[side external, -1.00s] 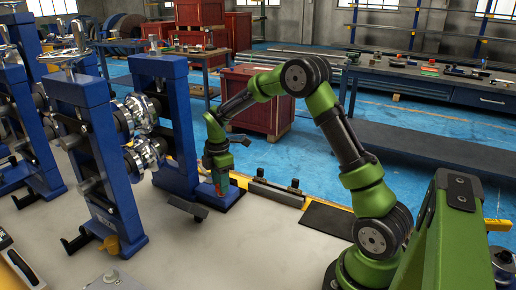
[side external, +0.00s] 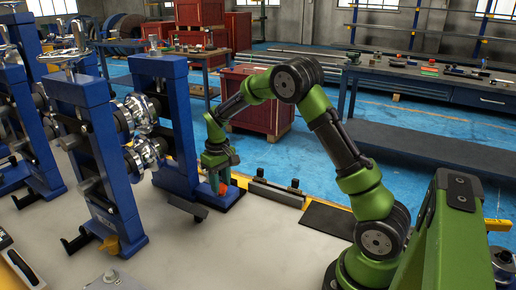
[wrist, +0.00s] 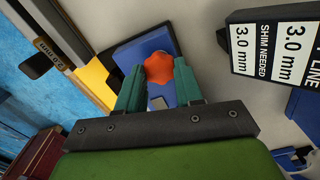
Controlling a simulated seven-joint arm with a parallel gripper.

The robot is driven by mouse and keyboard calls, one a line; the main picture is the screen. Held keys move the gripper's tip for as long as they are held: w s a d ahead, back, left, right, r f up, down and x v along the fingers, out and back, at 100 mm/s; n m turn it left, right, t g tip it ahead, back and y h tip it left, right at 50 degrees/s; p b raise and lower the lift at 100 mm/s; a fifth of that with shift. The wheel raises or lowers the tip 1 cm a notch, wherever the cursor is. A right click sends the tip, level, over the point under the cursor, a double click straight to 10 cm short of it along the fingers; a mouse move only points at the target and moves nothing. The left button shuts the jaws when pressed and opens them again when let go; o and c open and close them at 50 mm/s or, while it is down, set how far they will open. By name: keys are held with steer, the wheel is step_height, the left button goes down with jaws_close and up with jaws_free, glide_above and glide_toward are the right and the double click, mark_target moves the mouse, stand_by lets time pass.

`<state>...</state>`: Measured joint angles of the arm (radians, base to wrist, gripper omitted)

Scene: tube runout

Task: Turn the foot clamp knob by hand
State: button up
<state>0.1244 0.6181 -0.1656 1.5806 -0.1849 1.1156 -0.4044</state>
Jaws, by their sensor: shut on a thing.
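The foot clamp knob (wrist: 158,68) is orange-red with a lobed rim. It sits over the blue foot of the roll stand (side external: 226,200), and its orange also shows in the side view (side external: 223,188). My gripper (wrist: 159,76) points down at it, with one teal finger on each side, shut on the knob. In the side view my gripper (side external: 215,178) is low beside the blue upright; the fingers' contact with the knob is too small to make out there.
A label block (wrist: 272,45) reading "SHIM NEEDED 3.0 mm" lies right of the knob in the wrist view. A dark bar with two black knobs (side external: 276,192) lies right of the foot. Blue roll stands (side external: 95,150) with shiny rolls crowd the left. The front pale surface is mostly clear.

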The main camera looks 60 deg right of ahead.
steer(key=o, duration=0.8)
steer(key=shift+r, duration=1)
